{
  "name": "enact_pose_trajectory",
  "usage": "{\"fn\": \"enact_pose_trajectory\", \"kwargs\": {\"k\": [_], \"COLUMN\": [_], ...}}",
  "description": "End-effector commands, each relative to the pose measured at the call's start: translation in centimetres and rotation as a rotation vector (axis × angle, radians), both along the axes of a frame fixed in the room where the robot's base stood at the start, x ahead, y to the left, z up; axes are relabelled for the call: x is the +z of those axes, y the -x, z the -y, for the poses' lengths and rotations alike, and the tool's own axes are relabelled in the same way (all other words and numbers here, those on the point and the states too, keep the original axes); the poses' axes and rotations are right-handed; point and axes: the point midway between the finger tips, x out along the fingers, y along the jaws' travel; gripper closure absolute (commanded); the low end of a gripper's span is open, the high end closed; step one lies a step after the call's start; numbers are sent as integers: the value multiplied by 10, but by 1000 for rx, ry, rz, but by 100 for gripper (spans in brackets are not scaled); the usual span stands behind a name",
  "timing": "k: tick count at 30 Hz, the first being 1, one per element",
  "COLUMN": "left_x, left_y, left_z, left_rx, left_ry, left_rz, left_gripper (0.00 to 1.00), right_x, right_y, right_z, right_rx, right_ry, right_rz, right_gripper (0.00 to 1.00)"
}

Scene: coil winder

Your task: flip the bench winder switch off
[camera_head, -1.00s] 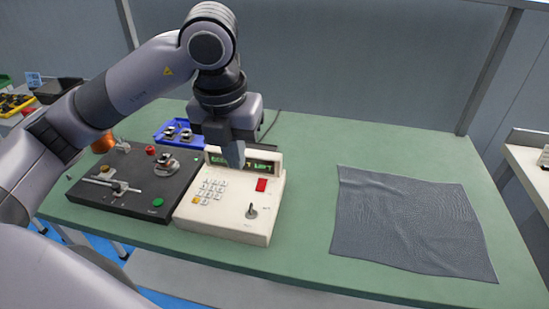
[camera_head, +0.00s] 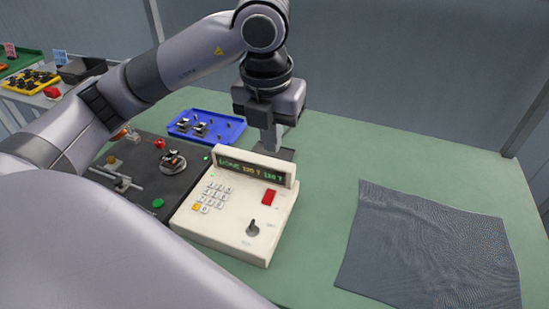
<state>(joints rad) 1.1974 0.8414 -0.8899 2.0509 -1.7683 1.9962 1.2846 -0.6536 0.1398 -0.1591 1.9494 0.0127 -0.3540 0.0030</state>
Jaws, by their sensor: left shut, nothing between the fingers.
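The bench winder's cream control box (camera_head: 222,225) stands on the green table, with its green-lit display (camera_head: 252,170) on. On its sloping face are a red rocker switch (camera_head: 269,198), a black knob or lever (camera_head: 253,228) and a keypad (camera_head: 213,196). I cannot tell from here whether the red switch is on or off. The dark winder bed (camera_head: 150,190) lies to its left. My left gripper (camera_head: 271,146) is shut and empty, pointing down just behind the display's top edge; its tips are partly hidden. My right gripper is not in view.
A blue tray (camera_head: 222,138) with small parts sits behind the winder. A grey cloth mat (camera_head: 430,245) lies on the right of the table. The green surface between the box and mat is clear. A side table with a yellow tray (camera_head: 30,82) is far left.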

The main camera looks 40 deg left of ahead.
Motion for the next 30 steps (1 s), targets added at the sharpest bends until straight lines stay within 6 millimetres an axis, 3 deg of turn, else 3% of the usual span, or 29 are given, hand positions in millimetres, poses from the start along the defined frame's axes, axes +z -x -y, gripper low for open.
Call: {"fn": "enact_pose_trajectory", "kwargs": {"k": [12,18,24,30], "left_x": [-83,-114,-129,-131], "left_y": [-10,-14,-17,-17], "left_z": [-3,-4,-4,-4], "left_rx": [1,0,-1,-1], "left_ry": [-1,-1,0,0], "left_rz": [-5,-3,0,0], "left_gripper": [100,100,100,100], "right_x": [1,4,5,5], "right_y": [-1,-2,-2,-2], "right_z": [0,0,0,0], "right_rx": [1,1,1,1], "right_ry": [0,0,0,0], "right_rz": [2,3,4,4], "right_gripper": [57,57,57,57]}}
